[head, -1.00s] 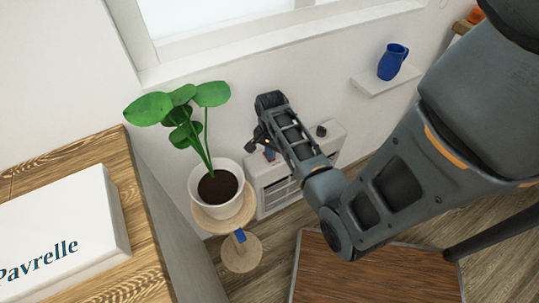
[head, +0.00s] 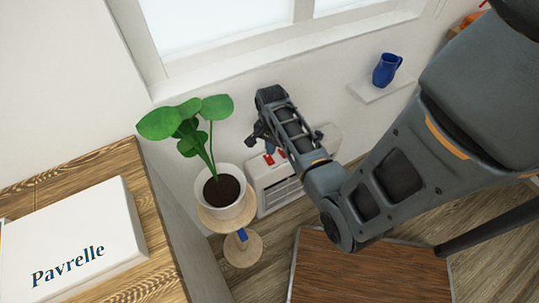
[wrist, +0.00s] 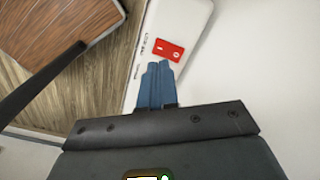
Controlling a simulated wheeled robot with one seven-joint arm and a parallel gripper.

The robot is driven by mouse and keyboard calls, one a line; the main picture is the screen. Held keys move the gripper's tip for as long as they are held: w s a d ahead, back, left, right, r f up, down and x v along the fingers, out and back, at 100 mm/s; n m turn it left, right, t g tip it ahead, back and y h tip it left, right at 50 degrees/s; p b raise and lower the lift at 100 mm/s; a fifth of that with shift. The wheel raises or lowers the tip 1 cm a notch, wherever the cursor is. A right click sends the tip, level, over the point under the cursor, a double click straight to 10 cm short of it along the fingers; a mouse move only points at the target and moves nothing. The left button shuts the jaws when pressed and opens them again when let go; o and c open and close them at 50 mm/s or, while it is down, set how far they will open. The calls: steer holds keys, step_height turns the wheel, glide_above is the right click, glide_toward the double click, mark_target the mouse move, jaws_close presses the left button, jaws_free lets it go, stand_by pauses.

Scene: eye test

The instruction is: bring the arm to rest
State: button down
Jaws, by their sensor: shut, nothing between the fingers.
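My gripper (head: 260,137) hangs in front of the white wall, to the right of the potted plant and above a low white cabinet-like unit (head: 278,192). In the wrist view its two blue fingers (wrist: 158,78) lie together with nothing between them. Past the fingertips, the unit's white top (wrist: 190,18) shows with a red panel (wrist: 169,50) on it. Red also shows below my gripper in the head view (head: 275,158). I cannot tell how far the fingertips are from the panel. My arm reaches in from the right, bent at the elbow.
A potted plant (head: 222,190) stands on a round wooden stand (head: 243,250), close to my gripper's left. A wooden table (head: 150,255) holds a white "Pavrelle" box (head: 75,240). A blue jug (head: 386,70) stands on a wall shelf (head: 380,88). A brown-topped surface (head: 370,270) lies below my arm.

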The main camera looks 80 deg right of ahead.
steer(key=shift+r+p, duration=0.35)
steer(key=shift+r, duration=0.2)
steer(key=shift+a+f, duration=0.1)
steer(key=shift+a, duration=0.15)
steer(key=a+r+n+t+h, duration=0.3)
steer(key=a+n+t, duration=0.5)
steer(key=a, duration=1.2)
steer(key=s+a+r+n+t+y, duration=0.1)
steer(key=s+a+r+n+t, duration=0.1)
steer(key=r, duration=0.7)
steer(key=s+a+r+n+t+y, duration=0.1)
steer(key=s+a+r+n+t, duration=0.1)
steer(key=s+a+r+n, duration=0.2)
steer(key=s+a+r+n+t+y, duration=0.1)
steer(key=s+a+r+n+t, duration=0.2)
steer(key=r+n, duration=0.4)
step_height(320, 180, up, 8)
steer(key=s+a, duration=0.1)
steer(key=a, duration=0.1)
steer(key=shift+a+r+n+b, duration=0.15)
steer(key=shift+a+n+b, duration=0.15)
steer(key=shift+n, duration=0.1)
